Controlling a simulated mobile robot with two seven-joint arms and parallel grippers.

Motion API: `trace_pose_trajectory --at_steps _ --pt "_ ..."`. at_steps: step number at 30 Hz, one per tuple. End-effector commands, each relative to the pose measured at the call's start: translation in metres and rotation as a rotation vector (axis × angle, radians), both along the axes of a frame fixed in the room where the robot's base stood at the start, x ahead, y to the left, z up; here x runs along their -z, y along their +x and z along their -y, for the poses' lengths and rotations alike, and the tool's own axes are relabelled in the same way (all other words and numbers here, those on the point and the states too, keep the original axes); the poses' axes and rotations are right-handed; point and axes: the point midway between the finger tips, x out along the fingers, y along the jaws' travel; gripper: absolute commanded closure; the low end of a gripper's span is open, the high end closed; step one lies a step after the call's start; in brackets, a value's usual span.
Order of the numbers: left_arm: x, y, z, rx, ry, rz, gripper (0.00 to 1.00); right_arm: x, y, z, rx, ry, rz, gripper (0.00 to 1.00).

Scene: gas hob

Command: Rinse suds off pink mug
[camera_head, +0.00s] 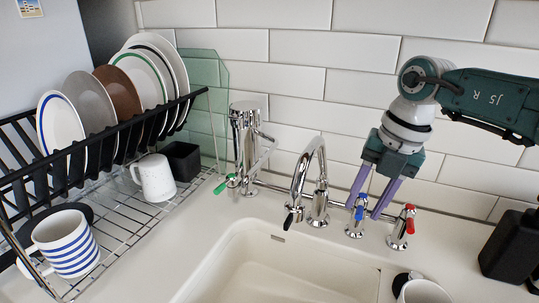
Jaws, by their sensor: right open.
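A pale mug or cup (425,292) is cut off by the bottom edge, right of the sink basin. I cannot tell whether it is pink, and no suds can be made out. My right gripper (365,212) is open, pointing down with its purple fingers on either side of the blue-marked tap (354,231). I cannot tell whether they touch it. The red-marked tap (402,229) stands just right of the fingers. The curved chrome spout (299,175) shows no visible water and reaches toward the basin (262,268). My left gripper is out of view.
A black and wire dish rack (128,222) on the left holds several plates, a white mug (155,178) and a blue-striped mug (69,246). A tall chrome fixture with a green-tipped lever (243,145) stands left of the spout. A black dispenser (510,246) stands at right.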

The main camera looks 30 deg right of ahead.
Motion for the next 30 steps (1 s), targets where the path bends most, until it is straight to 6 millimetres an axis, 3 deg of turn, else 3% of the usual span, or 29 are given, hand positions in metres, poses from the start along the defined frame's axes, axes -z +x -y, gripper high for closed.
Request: trace_pose_trajectory --at_steps 10,21,30 --pt "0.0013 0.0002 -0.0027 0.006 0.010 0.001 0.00 0.0045 0.0011 -0.0007 -0.001 0.000 0.002 0.58" --pt "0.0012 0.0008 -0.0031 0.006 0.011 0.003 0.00 0.0045 0.0009 -0.0008 -0.001 0.000 0.001 0.99" --pt "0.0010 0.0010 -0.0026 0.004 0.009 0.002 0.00 0.0045 0.0009 -0.0008 -0.001 0.000 0.001 1.00"
